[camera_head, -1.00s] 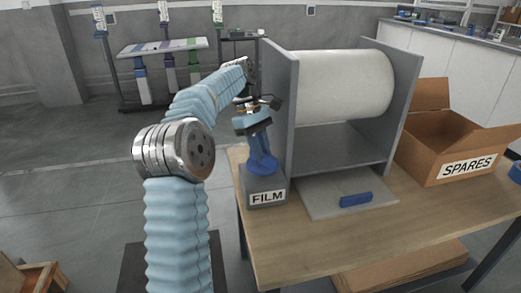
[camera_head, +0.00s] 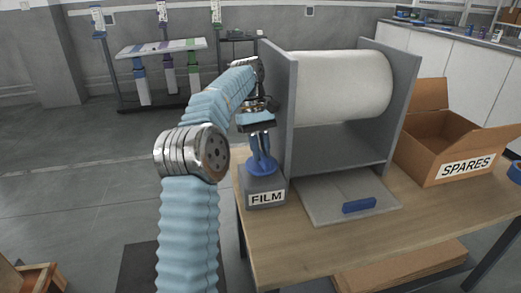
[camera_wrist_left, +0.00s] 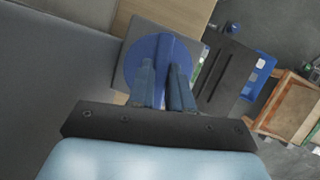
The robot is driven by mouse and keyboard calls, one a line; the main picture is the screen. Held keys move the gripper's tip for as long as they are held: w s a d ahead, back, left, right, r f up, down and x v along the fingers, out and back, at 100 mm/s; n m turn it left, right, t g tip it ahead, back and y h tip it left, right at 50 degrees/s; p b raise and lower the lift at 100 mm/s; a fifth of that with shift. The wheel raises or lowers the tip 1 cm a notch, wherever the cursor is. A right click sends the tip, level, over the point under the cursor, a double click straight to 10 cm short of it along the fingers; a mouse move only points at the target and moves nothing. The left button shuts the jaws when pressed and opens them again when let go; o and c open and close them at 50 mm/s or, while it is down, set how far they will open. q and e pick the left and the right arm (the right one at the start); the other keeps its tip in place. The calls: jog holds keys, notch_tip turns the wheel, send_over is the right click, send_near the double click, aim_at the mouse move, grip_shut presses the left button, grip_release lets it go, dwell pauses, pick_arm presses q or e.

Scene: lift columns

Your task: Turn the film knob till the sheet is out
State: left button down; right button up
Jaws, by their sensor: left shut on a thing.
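The blue film knob (camera_head: 263,168) sits on a grey block labelled FILM (camera_head: 266,191) at the table's left edge. In the left wrist view the knob (camera_wrist_left: 137,62) is a round blue disc with a raised bar. My left gripper (camera_head: 262,152) points down from above and is shut on the knob's bar; its two fingers (camera_wrist_left: 166,88) lie on either side of it. A large white roll (camera_head: 345,85) is held between grey side panels. A flat grey plate (camera_head: 322,196) lies in front of the frame. I cannot make out a separate sheet. My right gripper is out of view.
A blue block (camera_head: 358,205) lies on the grey plate's front part. An open cardboard box labelled SPARES (camera_head: 466,166) stands on the right. The wooden table (camera_head: 330,240) is clear in front. A grey side panel (camera_head: 281,115) rises close beside my left gripper.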

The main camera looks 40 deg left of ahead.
pick_arm(q)
jog(key=c, duration=1)
grip_release()
jog(key=shift+c, duration=0.2)
